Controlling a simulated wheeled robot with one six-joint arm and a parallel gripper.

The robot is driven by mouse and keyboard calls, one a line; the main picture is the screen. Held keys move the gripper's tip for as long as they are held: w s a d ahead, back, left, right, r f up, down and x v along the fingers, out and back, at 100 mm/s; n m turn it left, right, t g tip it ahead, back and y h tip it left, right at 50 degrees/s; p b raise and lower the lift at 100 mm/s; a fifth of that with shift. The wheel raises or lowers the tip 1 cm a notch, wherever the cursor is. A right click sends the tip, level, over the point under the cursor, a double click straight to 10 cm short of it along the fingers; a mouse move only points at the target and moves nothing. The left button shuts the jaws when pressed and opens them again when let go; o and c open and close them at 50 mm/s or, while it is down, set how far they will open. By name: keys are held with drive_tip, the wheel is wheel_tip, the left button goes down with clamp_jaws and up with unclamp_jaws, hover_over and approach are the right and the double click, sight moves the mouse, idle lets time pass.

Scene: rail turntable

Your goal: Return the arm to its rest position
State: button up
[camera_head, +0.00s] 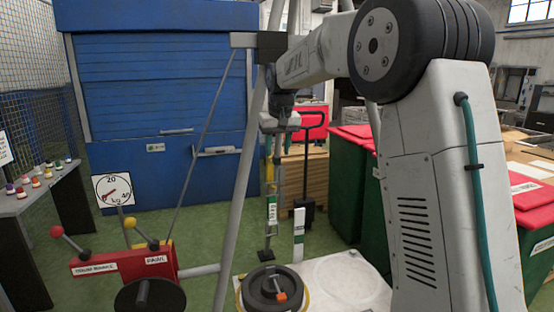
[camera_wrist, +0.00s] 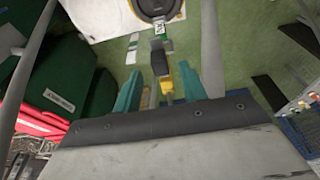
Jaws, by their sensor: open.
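My arm reaches from the right over the scene in the head view, bent downward at its far end. My gripper (camera_head: 278,145) points down, and its two teal fingers are apart. In the wrist view my gripper (camera_wrist: 160,88) is also open, with a teal finger on each side. A dark and yellow piece (camera_wrist: 165,82) shows between or beyond the fingers; I cannot tell how far below it is. Nothing is visibly clamped.
A tripod leg (camera_head: 237,170) stands close left of my gripper. Below are a dark round disc (camera_head: 270,288) and a white plate (camera_head: 350,280). A red lever box (camera_head: 125,262) and dial (camera_head: 113,190) stand left. Green bins (camera_head: 349,190) stand behind my arm.

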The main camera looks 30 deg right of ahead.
drive_tip(key=shift+v, duration=0.9)
drive_tip(key=s+a+f, duration=0.3)
drive_tip(key=s, duration=1.1)
drive_tip(key=s+a+f+n+g, duration=0.1)
drive_tip(key=s+a+f, duration=0.2)
drive_tip(key=s, duration=1.2)
drive_tip(key=s+a+f, duration=0.3)
drive_tip(key=s+a, duration=0.1)
drive_tip(key=s, duration=1.1)
drive_tip(key=shift+s+f+n, duration=0.25)
drive_tip(key=shift+f+n, duration=0.1)
drive_tip(key=shift+n, duration=0.05)
